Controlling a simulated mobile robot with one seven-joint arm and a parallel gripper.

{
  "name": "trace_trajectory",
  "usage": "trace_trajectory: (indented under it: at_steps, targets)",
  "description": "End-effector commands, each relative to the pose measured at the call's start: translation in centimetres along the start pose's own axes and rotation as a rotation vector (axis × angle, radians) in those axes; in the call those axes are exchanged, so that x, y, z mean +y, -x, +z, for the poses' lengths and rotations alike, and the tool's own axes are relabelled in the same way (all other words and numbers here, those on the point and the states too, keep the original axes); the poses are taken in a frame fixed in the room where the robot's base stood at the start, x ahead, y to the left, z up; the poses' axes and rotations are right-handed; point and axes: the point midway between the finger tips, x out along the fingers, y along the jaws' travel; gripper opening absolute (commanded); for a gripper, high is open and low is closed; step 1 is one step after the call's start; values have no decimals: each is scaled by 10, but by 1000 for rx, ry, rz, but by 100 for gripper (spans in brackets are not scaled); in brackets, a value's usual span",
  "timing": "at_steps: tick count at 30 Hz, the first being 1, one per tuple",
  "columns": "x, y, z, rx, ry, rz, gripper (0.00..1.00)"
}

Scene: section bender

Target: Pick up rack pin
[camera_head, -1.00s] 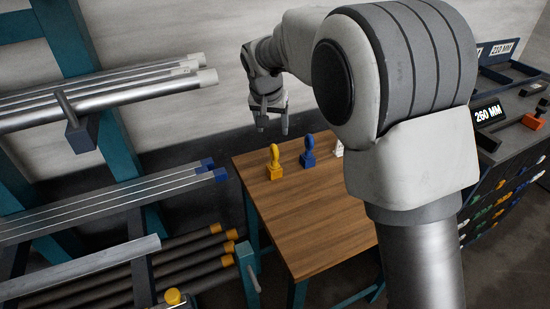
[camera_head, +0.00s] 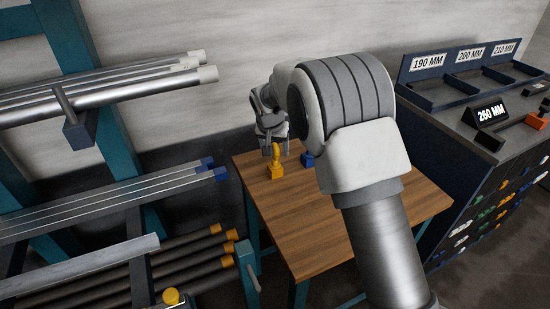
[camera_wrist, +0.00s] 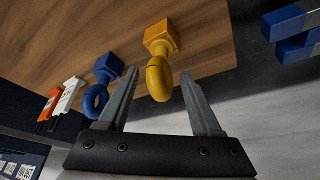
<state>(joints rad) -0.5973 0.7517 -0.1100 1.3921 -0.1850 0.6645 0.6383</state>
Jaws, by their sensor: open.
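A yellow ring-topped pin (camera_head: 275,171) stands upright on a square base near the far left edge of the wooden table. It also shows in the wrist view (camera_wrist: 163,37), with its ring toward my gripper. A blue ring-topped pin (camera_head: 308,159) stands to its right, partly hidden by my arm; it also shows in the wrist view (camera_wrist: 107,68). No label tells which is the rack pin. My gripper (camera_head: 277,151) is open just above and behind the yellow pin. In the wrist view, the yellow ring lies between the two fingertips (camera_wrist: 158,74), with gaps on both sides.
White (camera_wrist: 67,95) and orange (camera_wrist: 51,102) pieces stand beyond the blue pin. A rack of tubes (camera_head: 110,205) is at left, close to the table (camera_head: 330,225). A dark cabinet (camera_head: 490,150) with labelled trays is at right. The table's front is clear.

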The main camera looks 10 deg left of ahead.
Motion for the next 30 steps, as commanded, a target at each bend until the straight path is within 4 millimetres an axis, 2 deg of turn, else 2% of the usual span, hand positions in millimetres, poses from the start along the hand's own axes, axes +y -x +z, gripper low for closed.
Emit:
trace_trajectory:
  at_steps: [5, 16, 30]
  targets:
    - [0, 0, 0, 1, 0, -1, 66]
    - [0, 1, 0, 0, 0, 0, 1]
    - [0, 3, -1, 1, 0, -1, 0]
